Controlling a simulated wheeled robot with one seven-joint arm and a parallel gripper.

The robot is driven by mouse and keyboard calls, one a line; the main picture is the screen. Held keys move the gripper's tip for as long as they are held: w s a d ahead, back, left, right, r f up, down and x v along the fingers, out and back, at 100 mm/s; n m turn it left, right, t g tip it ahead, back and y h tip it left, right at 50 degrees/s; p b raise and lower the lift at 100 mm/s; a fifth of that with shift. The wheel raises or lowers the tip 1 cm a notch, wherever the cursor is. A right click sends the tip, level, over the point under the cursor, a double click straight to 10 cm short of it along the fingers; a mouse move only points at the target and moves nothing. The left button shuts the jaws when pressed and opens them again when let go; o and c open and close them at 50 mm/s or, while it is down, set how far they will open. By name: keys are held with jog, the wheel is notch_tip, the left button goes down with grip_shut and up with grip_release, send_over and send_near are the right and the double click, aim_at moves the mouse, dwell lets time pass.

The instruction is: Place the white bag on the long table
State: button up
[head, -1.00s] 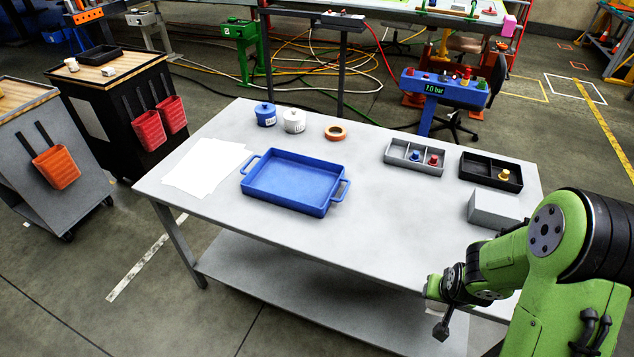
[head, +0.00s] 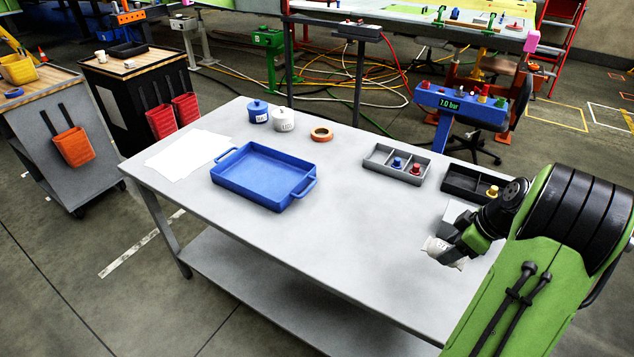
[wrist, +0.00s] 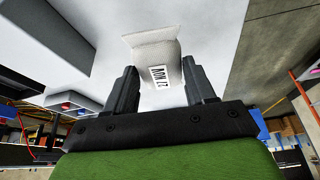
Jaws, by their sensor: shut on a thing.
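The white bag (wrist: 155,60) with a printed label is between the two fingers of my gripper (wrist: 163,90) in the wrist view. My gripper is shut on it. In the head view the bag (head: 443,251) shows at the end of my gripper (head: 455,246), over the right front part of the long grey table (head: 350,250). I cannot tell its exact height above the top. My arm hides part of the table's right end.
A blue tray (head: 262,203) stands left of centre, with white sheets (head: 187,154) beside it. Two lidded pots (head: 258,112), an orange ring (head: 321,134), a grey divided tray (head: 385,169) and a black tray (head: 462,184) line the back. The front middle is clear.

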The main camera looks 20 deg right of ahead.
jog(key=s+d+r+n, duration=0.1)
jog(key=s+d, duration=0.2)
jog(key=s, duration=0.2)
jog(key=shift+y, duration=0.3)
notch_tip(320, 180, down, 10)
jog(key=b, duration=0.4)
jog(key=shift+w, duration=0.15)
jog(key=shift+r, duration=0.1)
jog(key=o, duration=1.1)
jog(key=shift+c, duration=0.2)
